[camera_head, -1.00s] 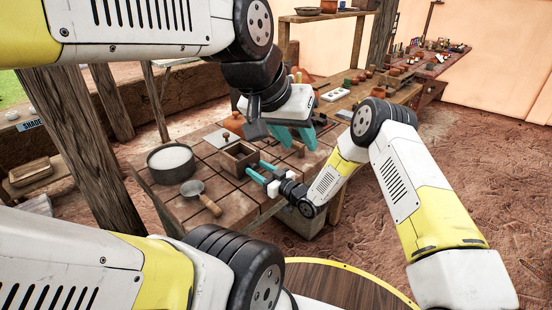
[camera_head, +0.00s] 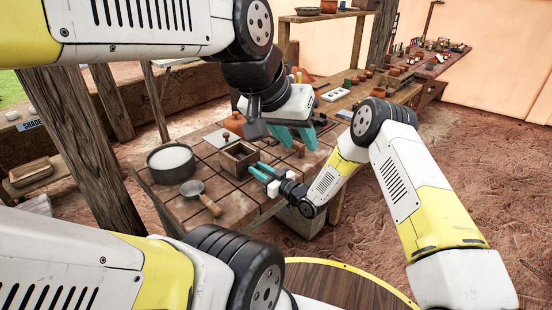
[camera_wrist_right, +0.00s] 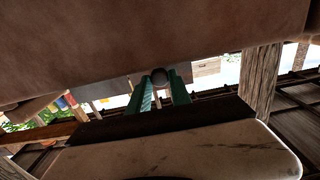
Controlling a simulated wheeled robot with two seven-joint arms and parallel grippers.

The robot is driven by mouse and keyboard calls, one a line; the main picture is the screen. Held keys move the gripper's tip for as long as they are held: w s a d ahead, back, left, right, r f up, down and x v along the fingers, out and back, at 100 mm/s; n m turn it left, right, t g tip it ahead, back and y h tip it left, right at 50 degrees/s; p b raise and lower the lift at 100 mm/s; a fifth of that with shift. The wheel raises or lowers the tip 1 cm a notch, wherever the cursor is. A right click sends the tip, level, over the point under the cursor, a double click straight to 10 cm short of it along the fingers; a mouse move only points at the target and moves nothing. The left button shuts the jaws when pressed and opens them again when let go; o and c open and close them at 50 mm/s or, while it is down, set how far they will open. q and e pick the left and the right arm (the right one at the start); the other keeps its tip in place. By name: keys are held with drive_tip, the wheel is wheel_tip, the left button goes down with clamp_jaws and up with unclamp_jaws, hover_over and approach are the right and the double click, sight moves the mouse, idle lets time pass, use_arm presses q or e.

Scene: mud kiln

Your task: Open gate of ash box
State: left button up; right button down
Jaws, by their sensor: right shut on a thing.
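A small open-topped wooden box (camera_head: 239,156), which may be the ash box, sits on the tiled worktable. My right gripper (camera_head: 265,171) is low beside its right side, at the table's front edge. In the right wrist view its teal fingers (camera_wrist_right: 164,90) are shut on a dark round knob (camera_wrist_right: 159,77). The knob is hidden in the head view, and I cannot tell what it is fixed to. My left gripper (camera_head: 295,138) hangs above the right of the box, fingers apart and empty.
A round pot of pale powder (camera_head: 171,163) and a ladle (camera_head: 200,195) are on the left of the worktable (camera_head: 180,208). A terracotta pot (camera_head: 235,123) stands behind the box. A bench with small items (camera_head: 350,92) lies behind my left gripper.

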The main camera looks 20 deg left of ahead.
drive_tip(key=shift+w, duration=0.1)
idle(0.6)
drive_tip(key=w+d, duration=0.1)
drive_tip(key=w, duration=0.2)
drive_tip(key=w+d, duration=0.1)
drive_tip(key=w, duration=0.2)
drive_tip(key=w+d, duration=0.2)
drive_tip(key=w, duration=0.2)
drive_tip(key=shift+d, duration=0.1)
drive_tip(key=c, duration=1.2)
unclamp_jaws()
drive_tip(key=shift+d, duration=0.1)
drive_tip(key=v, duration=0.7)
drive_tip(key=shift+s+d, duration=0.2)
drive_tip(key=shift+d, duration=0.05)
